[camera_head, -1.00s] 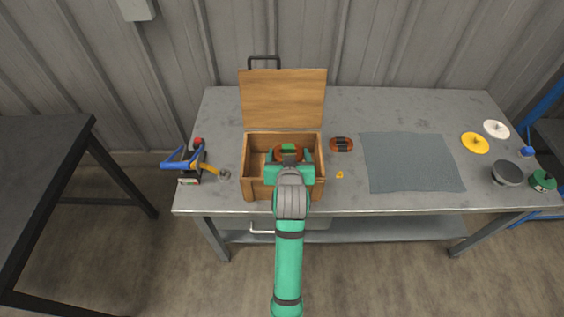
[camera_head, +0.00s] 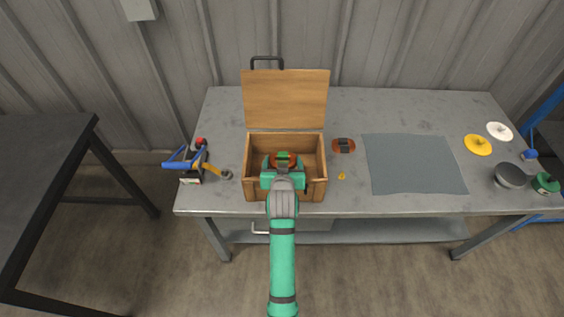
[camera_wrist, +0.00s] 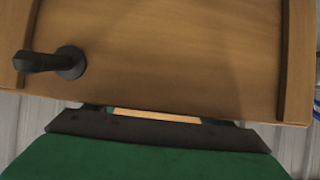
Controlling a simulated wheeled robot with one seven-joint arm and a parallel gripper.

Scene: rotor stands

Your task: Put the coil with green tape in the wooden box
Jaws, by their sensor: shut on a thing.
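The wooden box (camera_head: 314,187) stands on the workbench with its lid (camera_head: 286,98) raised at the back. I cannot tell whether the coil touches the box floor. In the wrist view the lid (camera_wrist: 160,50) with its dark handle (camera_wrist: 50,61) fills most of the picture, and the coil cannot be made out there.
A second coil with dark tape (camera_head: 344,146) lies right of the box, near a small yellow piece (camera_head: 342,176). A grey mat (camera_head: 414,164) lies farther right. Blue-handled tools (camera_head: 187,160) stand left of the box. Discs (camera_head: 478,145) and a grey bowl (camera_head: 510,175) are at the right end.

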